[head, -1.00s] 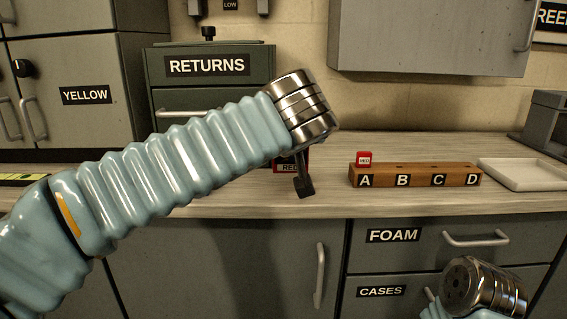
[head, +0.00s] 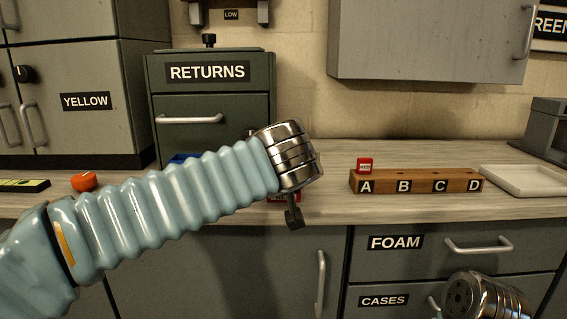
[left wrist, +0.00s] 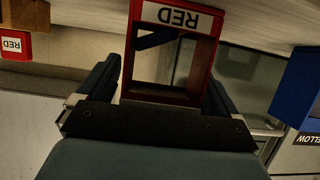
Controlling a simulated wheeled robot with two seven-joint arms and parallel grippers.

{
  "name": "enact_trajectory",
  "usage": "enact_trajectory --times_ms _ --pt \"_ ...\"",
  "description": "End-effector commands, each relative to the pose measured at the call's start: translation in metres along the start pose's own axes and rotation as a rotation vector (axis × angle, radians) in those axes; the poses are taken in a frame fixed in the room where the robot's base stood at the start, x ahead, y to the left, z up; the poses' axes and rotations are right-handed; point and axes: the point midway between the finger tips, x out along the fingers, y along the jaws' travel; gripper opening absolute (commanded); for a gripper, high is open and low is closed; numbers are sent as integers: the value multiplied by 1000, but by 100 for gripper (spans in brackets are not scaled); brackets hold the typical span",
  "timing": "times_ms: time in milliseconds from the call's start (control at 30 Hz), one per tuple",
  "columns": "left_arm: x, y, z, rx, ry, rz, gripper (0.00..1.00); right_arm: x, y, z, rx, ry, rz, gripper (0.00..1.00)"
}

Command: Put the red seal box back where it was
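The red seal box, an open red frame with a white RED label, fills the upper middle of the left wrist view (left wrist: 172,97). My left gripper (left wrist: 163,92) has a dark finger against each side of it and is shut on it. In the head view only a red sliver of the box (head: 282,199) shows beneath my left wrist, and the one visible fingertip (head: 294,217) is low in front. The box is low over the counter's front part; I cannot tell whether it touches the counter. My right wrist is at the lower right, its fingers out of view.
A wooden block (head: 420,182) marked A to D carries a small red tag (head: 365,166) at A. A white tray (head: 520,178) lies right of it. A blue object (head: 182,158), partly hidden, stands before the RETURNS cabinet (head: 210,100). An orange object (head: 84,181) is at left.

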Motion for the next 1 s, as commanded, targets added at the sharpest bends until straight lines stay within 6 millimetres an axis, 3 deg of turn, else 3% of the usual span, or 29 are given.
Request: enact_trajectory --times_ms 367,800,1000 --pt "-3 0 -6 0 0 0 95 -8 -2 0 0 1 1 53" --pt "-96 0 -3 1 2 2 95 0 0 0 0 0 0 53" --pt "-118 0 -3 0 1 0 95 -1 0 0 0 0 0 53"
